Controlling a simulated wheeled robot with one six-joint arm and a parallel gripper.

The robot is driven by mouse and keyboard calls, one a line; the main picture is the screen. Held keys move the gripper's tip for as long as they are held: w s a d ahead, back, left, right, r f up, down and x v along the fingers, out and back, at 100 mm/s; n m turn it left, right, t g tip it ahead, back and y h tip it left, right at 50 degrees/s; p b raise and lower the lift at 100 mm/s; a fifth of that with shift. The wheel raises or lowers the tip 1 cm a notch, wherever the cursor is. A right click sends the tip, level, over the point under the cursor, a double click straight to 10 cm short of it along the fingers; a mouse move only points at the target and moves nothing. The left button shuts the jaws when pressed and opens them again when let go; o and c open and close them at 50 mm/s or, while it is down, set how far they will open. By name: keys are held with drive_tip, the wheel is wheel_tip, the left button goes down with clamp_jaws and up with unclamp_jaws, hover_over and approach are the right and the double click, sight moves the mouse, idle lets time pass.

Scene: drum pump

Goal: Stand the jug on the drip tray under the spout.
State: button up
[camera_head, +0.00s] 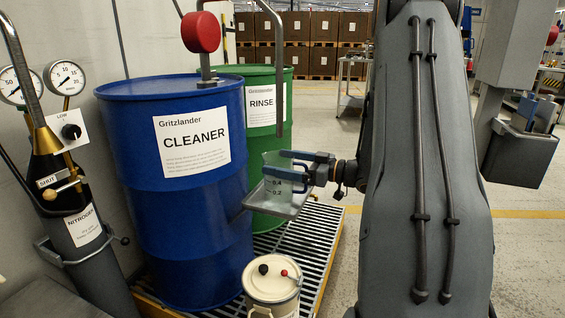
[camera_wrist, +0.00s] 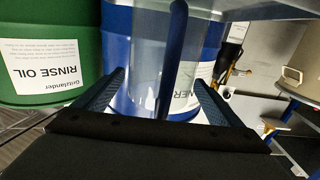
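The clear jug (camera_head: 275,184), marked 0.2 and 0.4, appears upright on the grey drip tray (camera_head: 262,206) in the head view. The grey spout (camera_head: 279,100) comes down above it, its end just over the jug's rim. My gripper (camera_head: 284,165) reaches in from the right, with its blue fingers at the jug's upper part. In the wrist view my gripper (camera_wrist: 160,80) has its fingers wide apart. The jug's blue-tinted handle (camera_wrist: 175,55) stands between them, with a visible gap on each side. The jug's base contact is hard to make out.
The blue cleaner drum (camera_head: 190,225) with a red-topped pump (camera_head: 200,32) stands left of the tray. The green rinse drum (camera_head: 262,82) is behind. A cream can (camera_head: 271,290) stands in front on the grating (camera_head: 318,235). A nitrogen cylinder (camera_head: 85,265) is at far left.

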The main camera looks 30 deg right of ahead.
drive_tip(key=shift+r, duration=0.15)
drive_tip(key=shift+s+d, duration=0.25)
drive_tip(key=p+v, duration=0.2)
drive_tip(key=v, duration=0.9)
drive_tip(key=shift+s+p, duration=0.15)
drive_tip(key=shift+p, duration=0.15)
drive_tip(key=shift+d, duration=0.15)
